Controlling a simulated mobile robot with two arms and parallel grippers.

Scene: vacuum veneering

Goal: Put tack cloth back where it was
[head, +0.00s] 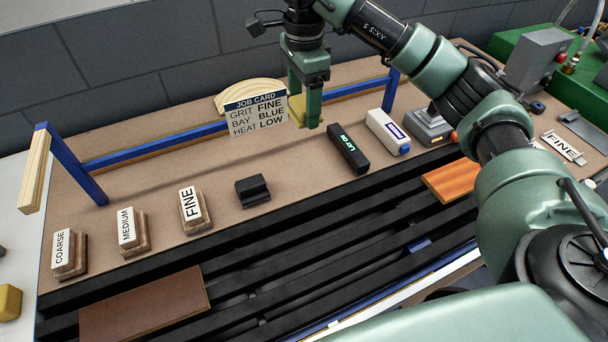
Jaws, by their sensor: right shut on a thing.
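My right gripper (304,108) hangs over the back part of the brown bench top, just right of the job card. It is shut on a yellow piece that looks like the tack cloth (297,112), which shows between its fingers and is partly hidden by them. I cannot tell whether the cloth touches the bench. My left gripper is not in view.
The job card (257,115) stands before a curved wooden form (250,92) and a blue rail (150,151). Sanding blocks marked COARSE (68,256), MEDIUM (133,234) and FINE (191,210) stand left. A black block (252,191), black bar (348,150) and white bar (388,132) lie in front.

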